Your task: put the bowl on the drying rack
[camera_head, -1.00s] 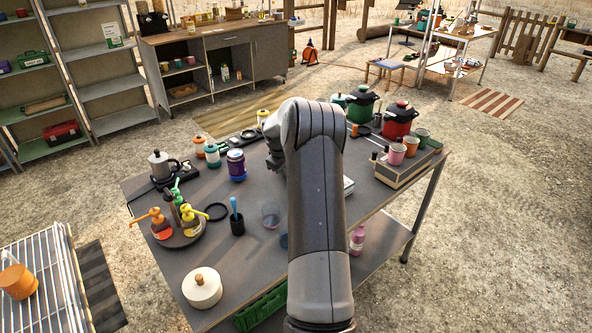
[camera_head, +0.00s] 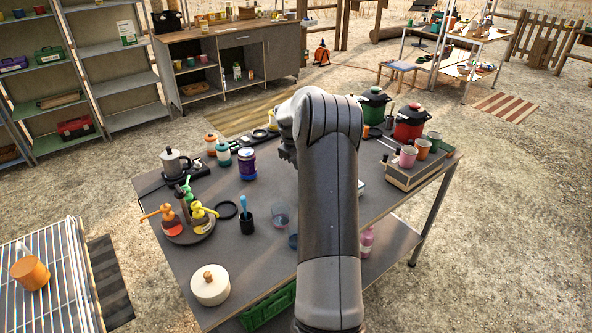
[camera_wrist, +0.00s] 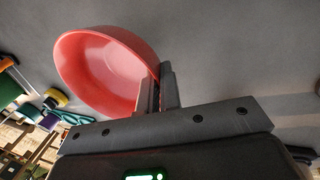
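A red bowl (camera_wrist: 98,68) shows in the wrist view, tilted. My gripper (camera_wrist: 160,80) has its two fingers close together on the bowl's rim, one on each side of the wall. In the head view my arm hides the bowl and most of the gripper. A white wire rack (camera_head: 52,270), which looks like the drying rack, stands at the lower left of the head view. An orange mug (camera_head: 30,272) is on it.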

